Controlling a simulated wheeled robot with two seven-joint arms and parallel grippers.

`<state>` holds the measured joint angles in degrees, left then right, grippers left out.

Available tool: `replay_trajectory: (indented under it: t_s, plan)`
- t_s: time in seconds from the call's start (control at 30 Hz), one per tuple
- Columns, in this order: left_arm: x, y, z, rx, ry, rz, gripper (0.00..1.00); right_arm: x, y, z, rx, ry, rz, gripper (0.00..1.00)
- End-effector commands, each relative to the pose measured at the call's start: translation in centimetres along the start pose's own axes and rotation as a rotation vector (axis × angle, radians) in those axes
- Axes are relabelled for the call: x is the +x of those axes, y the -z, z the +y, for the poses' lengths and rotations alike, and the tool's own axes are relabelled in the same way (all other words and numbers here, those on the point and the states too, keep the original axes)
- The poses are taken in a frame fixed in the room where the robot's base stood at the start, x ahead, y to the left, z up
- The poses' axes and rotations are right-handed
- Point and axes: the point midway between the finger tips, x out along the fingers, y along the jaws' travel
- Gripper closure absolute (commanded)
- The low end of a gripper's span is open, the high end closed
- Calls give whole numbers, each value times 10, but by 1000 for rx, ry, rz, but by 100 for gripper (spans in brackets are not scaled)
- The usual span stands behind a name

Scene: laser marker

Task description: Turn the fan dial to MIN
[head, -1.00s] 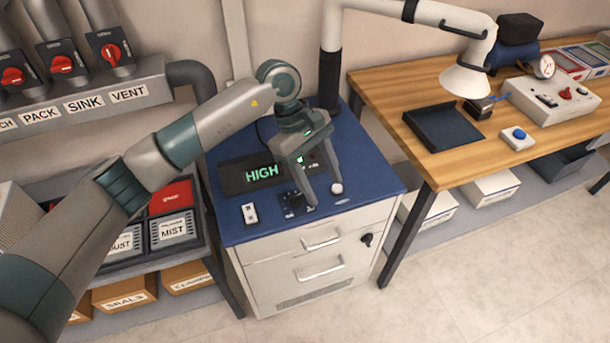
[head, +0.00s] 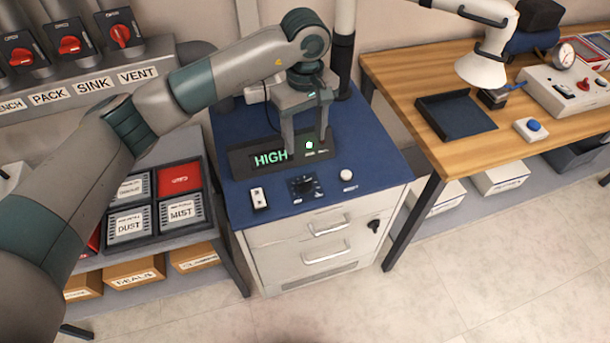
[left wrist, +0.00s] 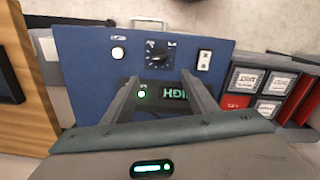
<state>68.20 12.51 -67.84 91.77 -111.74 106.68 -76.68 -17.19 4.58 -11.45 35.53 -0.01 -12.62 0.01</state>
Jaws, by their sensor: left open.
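The fan dial (head: 303,186) is a black knob on a dark scale plate on the blue top of a white cabinet. It also shows in the left wrist view (left wrist: 157,58); I cannot read its pointer surely. Behind it a black display (head: 270,159) reads HIGH in green, with a lit green dot beside it. My left gripper (head: 306,150) is open and empty, its fingers pointing down over the display, behind the dial and apart from it. The fingers also show in the left wrist view (left wrist: 161,85). My right gripper is not in view.
A white rocker switch (head: 259,198) stands left of the dial and a white round button (head: 347,175) right of it. A wooden bench (head: 440,165) with a dark tray (head: 455,116) is at the right. A rack of labelled cartridges (head: 155,205) is at the left.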

Motion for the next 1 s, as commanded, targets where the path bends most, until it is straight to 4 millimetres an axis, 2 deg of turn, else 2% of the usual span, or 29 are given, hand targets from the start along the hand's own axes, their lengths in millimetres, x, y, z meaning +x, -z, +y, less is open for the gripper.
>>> replay_trajectory:
  t_s: [0.27, 0.7, 1.0]
  plan:
    - [40, -2, -1, -1, 3, -4, 47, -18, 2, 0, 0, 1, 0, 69]
    - [119, -2, -1, -1, 3, -5, 47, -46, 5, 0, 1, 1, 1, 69]
    - [153, -1, 0, 0, 1, -3, 47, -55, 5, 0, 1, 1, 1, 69]
